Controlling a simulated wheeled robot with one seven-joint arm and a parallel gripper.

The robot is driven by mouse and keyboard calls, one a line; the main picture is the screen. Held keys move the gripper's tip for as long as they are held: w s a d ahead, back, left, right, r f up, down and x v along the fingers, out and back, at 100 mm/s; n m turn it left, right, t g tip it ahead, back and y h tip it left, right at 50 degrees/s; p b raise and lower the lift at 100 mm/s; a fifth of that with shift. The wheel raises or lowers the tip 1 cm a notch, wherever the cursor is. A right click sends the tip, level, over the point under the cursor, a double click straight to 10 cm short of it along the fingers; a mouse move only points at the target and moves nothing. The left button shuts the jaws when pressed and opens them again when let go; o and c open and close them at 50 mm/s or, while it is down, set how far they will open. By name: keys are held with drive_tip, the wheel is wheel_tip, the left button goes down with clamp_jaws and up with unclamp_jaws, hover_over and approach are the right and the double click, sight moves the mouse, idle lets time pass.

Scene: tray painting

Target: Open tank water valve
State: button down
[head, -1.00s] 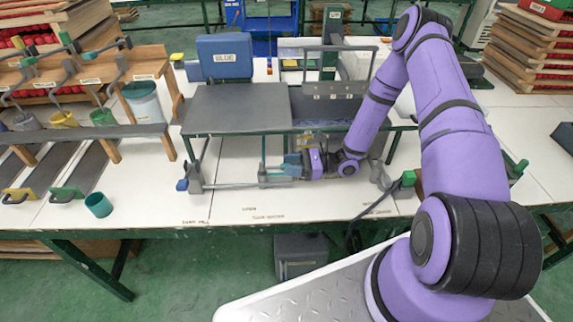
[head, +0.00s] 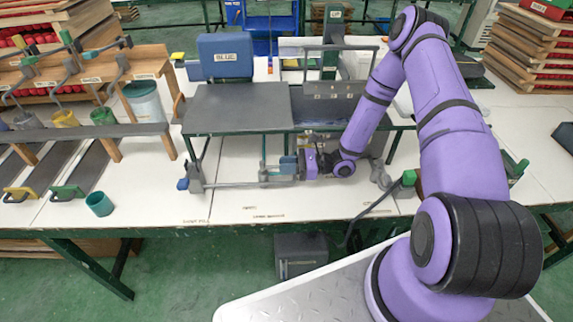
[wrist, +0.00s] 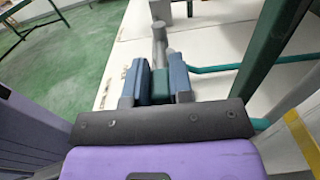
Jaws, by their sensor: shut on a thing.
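A grey pipe (head: 225,185) runs low along the front of the table, below the grey tray bench. My gripper (head: 287,170) is at the pipe's right part, reaching in from the right. In the wrist view its two blue-grey fingers (wrist: 161,78) are shut on a dark green valve handle (wrist: 160,92), one finger on each side. A grey pipe stub (wrist: 160,45) shows just beyond the handle. In the head view the fingers mostly hide the handle. I cannot read how far the valve is turned.
A blue knob (head: 183,184) sits at the pipe's left end and a green one (head: 408,178) stands right of my gripper. The grey bench (head: 237,105) is close above. A teal cup (head: 99,203) stands at the left front. A teal hose (wrist: 225,67) runs beside the handle.

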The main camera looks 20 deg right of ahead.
drive_tip(key=shift+s+a+m+t+h, duration=0.2)
drive_tip(key=shift+s+m+t+h, duration=0.3)
drive_tip(key=shift+m+t, duration=0.4)
drive_tip(key=shift+s+a+m+t+h, duration=0.2)
drive_tip(key=shift+s+m+t+h, duration=0.35)
drive_tip(key=shift+t, duration=0.55)
drive_tip(key=shift+s+a+m+t+h, duration=0.2)
drive_tip(key=shift+m+t+h, duration=0.3)
drive_tip(key=shift+t, duration=0.1)
drive_tip(key=shift+s+a+m+t+h, duration=0.2)
drive_tip(key=shift+m+t+h, duration=0.25)
drive_tip(key=shift+t, duration=0.15)
drive_tip(key=shift+s+a+m+t+h, duration=0.15)
drive_tip(key=shift+a+m+t+h, duration=0.05)
drive_tip(key=shift+m+t+h, duration=0.35)
drive_tip(key=c, duration=1)
unclamp_jaws()
drive_tip(key=v, duration=1)
drive_tip(key=shift+s+d+f, duration=0.1)
drive_tip(key=shift+s+d, duration=0.15)
drive_tip(key=shift+s, duration=0.05)
